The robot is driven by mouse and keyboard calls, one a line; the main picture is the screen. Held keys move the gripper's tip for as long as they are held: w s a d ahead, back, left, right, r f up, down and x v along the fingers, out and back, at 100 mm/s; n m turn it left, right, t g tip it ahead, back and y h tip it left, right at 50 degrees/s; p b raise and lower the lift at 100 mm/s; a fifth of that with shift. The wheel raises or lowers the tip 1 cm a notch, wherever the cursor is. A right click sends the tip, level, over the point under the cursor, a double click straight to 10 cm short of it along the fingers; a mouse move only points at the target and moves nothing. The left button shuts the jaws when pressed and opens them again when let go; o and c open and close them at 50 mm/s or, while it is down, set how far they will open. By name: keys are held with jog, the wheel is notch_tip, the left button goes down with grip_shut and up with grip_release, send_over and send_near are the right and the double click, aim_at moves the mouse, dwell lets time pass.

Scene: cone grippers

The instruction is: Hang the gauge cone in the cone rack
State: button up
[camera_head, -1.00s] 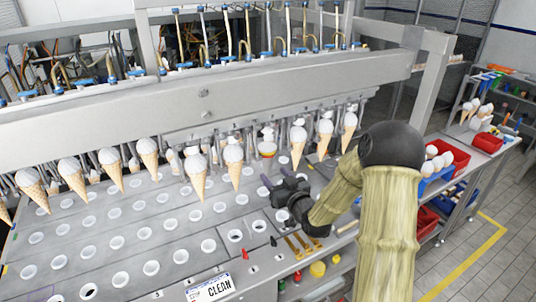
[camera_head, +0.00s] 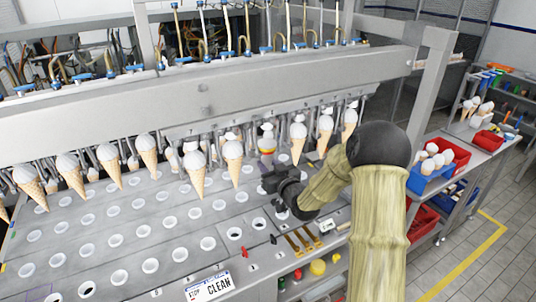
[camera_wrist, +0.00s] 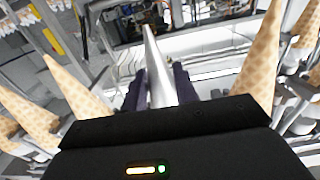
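In the wrist view a smooth silver cone (camera_wrist: 161,80), which looks like the gauge cone, points its tip up the picture between the two dark fingers of my gripper (camera_wrist: 160,88). Its wide end is hidden by my gripper body. I cannot tell whether the fingers touch it. In the head view my gripper (camera_head: 271,180) is just below a white-topped piece with a yellow and red band (camera_head: 267,144). That piece hangs in the row and may be the top of the same cone. Which part is the cone rack is not clear.
Waffle cones with white tops (camera_head: 232,155) hang close on both sides of my gripper; a large waffle cone (camera_wrist: 263,60) also shows in the wrist view. Below is a metal plate (camera_head: 110,215) with rows of holes. A blue bin (camera_head: 428,183) stands at the right.

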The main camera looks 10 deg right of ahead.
aim_at(270, 164)
jog(key=shift+r, duration=0.5)
jog(key=shift+c, duration=0.4)
jog(key=shift+s+d, duration=0.1)
jog(key=shift+b+v, duration=0.6)
jog(key=shift+v, duration=0.7)
jog(key=shift+s+d+f, duration=0.1)
jog(key=shift+s+d, duration=0.1)
jog(key=shift+s, duration=0.1)
jog(key=shift+s+b, duration=0.35)
jog(key=shift+s, duration=0.4)
jog(key=shift+b+v, duration=0.5)
jog(key=shift+v, duration=1.35)
jog(key=shift+d, duration=0.1)
